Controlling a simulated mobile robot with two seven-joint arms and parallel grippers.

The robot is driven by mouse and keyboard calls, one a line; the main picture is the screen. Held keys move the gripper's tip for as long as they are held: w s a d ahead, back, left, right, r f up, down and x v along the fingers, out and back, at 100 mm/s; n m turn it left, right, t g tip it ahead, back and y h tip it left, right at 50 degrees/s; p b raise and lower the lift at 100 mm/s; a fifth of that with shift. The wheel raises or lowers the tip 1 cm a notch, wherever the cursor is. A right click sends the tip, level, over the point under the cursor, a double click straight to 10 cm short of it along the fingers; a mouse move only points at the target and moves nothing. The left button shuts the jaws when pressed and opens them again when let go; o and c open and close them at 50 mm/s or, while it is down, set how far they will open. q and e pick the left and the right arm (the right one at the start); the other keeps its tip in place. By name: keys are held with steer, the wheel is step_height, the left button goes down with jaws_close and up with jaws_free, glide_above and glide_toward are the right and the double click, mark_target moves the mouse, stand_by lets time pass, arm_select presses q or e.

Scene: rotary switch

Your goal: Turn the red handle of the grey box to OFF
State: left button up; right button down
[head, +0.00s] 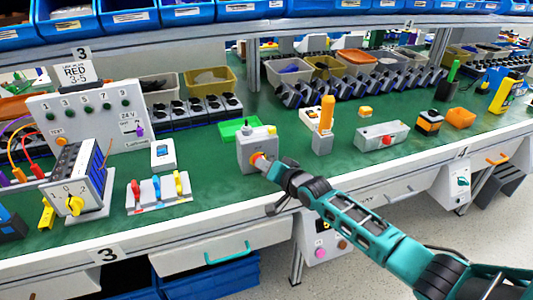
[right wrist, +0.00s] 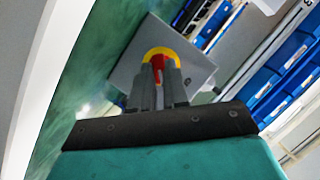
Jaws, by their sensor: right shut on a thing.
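The grey box (head: 258,142) stands on the green bench top in the middle of the head view. Its red handle (head: 258,160) sits on a yellow plate on the front face, mostly hidden there by my gripper. My right gripper (head: 268,166) reaches it from the lower right. In the right wrist view, the grey box (right wrist: 190,62) shows tilted behind the fingers, with a yellow ring around the red handle (right wrist: 159,66). My right gripper (right wrist: 160,80) is shut on the red handle there. The OFF mark cannot be read. My left gripper is not in view.
To the left stand a yellow rotary switch unit (head: 75,204) and a block with red, blue and yellow levers (head: 157,191). To the right are an orange-handled switch (head: 325,125) and a grey box with a red button (head: 382,136). A green tray (head: 232,129) lies behind.

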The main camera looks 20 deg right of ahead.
steer(key=n+p, duration=0.1)
steer(key=n+h+p, duration=0.1)
steer(key=shift+s+a+r+p, duration=0.1)
steer(key=shift+a+r+p, duration=0.1)
steer(key=shift+p, duration=0.2)
steer(key=shift+f+g+h, duration=0.1)
steer(key=shift+g+h, duration=0.2)
steer(key=shift+h, duration=0.1)
steer(key=shift+f+n+h+p, duration=0.1)
steer(key=shift+n+h+p, duration=0.45)
steer(key=shift+n, duration=0.55)
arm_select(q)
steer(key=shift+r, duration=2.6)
arm_select(e)
steer(key=shift+a+n+h, duration=0.1)
steer(key=shift+n+h, duration=0.55)
steer(key=shift+n, duration=0.15)
steer(key=shift+f, duration=0.1)
steer(key=c, duration=1.1)
jaws_free()
steer(key=v, duration=1.3)
